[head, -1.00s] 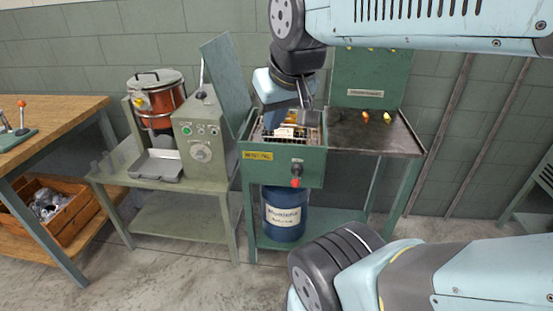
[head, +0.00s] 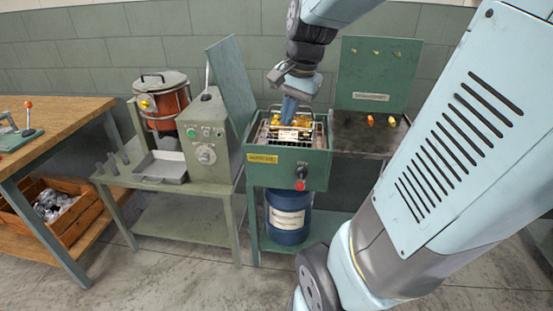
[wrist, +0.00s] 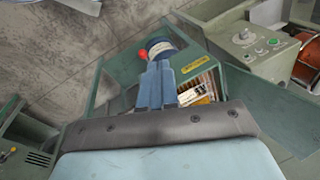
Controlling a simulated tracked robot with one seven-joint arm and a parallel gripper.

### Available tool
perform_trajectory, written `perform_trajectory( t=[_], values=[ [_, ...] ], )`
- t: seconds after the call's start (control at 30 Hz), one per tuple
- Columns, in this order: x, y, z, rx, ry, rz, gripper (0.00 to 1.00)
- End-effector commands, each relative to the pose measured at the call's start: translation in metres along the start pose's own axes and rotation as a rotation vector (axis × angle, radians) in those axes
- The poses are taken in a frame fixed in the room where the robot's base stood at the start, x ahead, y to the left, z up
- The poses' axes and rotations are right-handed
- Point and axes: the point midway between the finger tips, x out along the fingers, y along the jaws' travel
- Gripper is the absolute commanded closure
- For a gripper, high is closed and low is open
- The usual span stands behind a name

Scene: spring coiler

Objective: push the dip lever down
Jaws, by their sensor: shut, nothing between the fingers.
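A green tank (head: 262,176) stands on a green stand, with a wire basket (head: 312,125) holding yellow parts in its open top. A short black arm with a red knob (head: 300,185) sticks out of the tank's front; it may be the dip lever. The red knob also shows in the wrist view (wrist: 142,55). My gripper (head: 286,120) is shut and empty, its blue fingers pointing down over the basket. I cannot tell whether it touches the basket. In the wrist view my gripper (wrist: 160,68) hides part of the tank.
A raised green lid (head: 229,80) stands left of the basket. A control box (head: 203,135) with a thin upright lever (head: 207,77) and a red pot (head: 168,108) are further left. A dark side table (head: 362,137) with coloured knobs is right. A blue drum (head: 288,217) stands below.

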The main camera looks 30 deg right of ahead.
Motion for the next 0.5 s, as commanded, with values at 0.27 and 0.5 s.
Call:
perform_trajectory(
  t=[0.27, 0.5],
  values=[
    [0.045, 0.009, -0.063, 0.494, -0.116, 0.086, 1.00],
    [0.090, 0.030, -0.113, 0.916, -0.181, 0.187, 1.00]
  ],
)
